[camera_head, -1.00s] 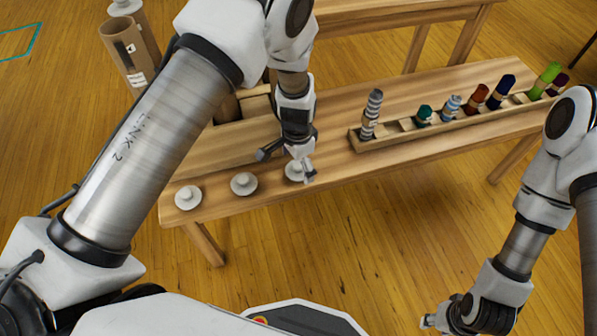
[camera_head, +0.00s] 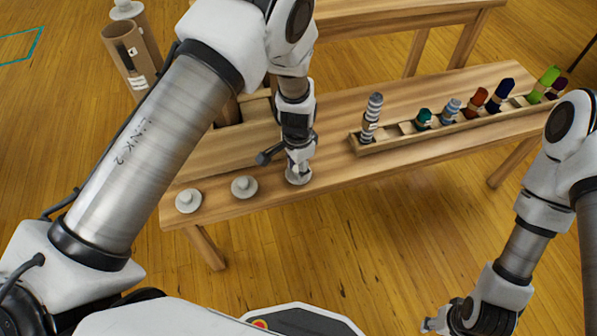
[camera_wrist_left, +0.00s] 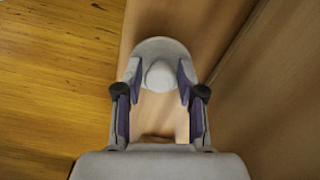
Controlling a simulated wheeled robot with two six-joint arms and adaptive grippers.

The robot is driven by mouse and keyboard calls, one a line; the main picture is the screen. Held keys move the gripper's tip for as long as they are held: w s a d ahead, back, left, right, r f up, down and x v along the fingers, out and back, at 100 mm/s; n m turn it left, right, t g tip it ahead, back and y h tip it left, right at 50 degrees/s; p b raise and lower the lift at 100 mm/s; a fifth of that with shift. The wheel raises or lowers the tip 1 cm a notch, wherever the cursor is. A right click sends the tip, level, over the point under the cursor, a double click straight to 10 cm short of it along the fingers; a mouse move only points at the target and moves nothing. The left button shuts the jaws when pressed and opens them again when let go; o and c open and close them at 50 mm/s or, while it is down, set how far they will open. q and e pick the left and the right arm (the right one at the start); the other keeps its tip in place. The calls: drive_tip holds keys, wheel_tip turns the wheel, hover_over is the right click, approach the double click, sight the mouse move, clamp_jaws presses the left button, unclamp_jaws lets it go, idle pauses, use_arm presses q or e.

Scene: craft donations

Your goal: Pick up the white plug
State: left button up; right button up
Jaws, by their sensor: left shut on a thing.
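Three white plugs are in the head view, in a row along the near left edge of the wooden bench. The left plug (camera_head: 188,200) and the middle plug (camera_head: 244,187) stand free. The right plug (camera_head: 298,178) is under my left gripper (camera_head: 299,170), which partly hides it. In the left wrist view this plug (camera_wrist_left: 160,76) has a round knob on a wide disc base, and the fingers of my left gripper (camera_wrist_left: 160,90) are on either side of the knob, shut on it. My right gripper (camera_head: 432,322) is low at the right, away from the bench; its fingers are too small to judge.
The bench (camera_head: 330,175) also bears a long wooden rack (camera_head: 440,138) with several coloured rolls. A wooden box (camera_head: 235,140) stands behind the plugs, partly hidden by my arm. Cardboard tubes (camera_head: 128,58) stand at the back left. The bench front between plugs and rack is clear.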

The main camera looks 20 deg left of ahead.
use_arm(q)
drive_tip(key=shift+s+f, duration=0.2)
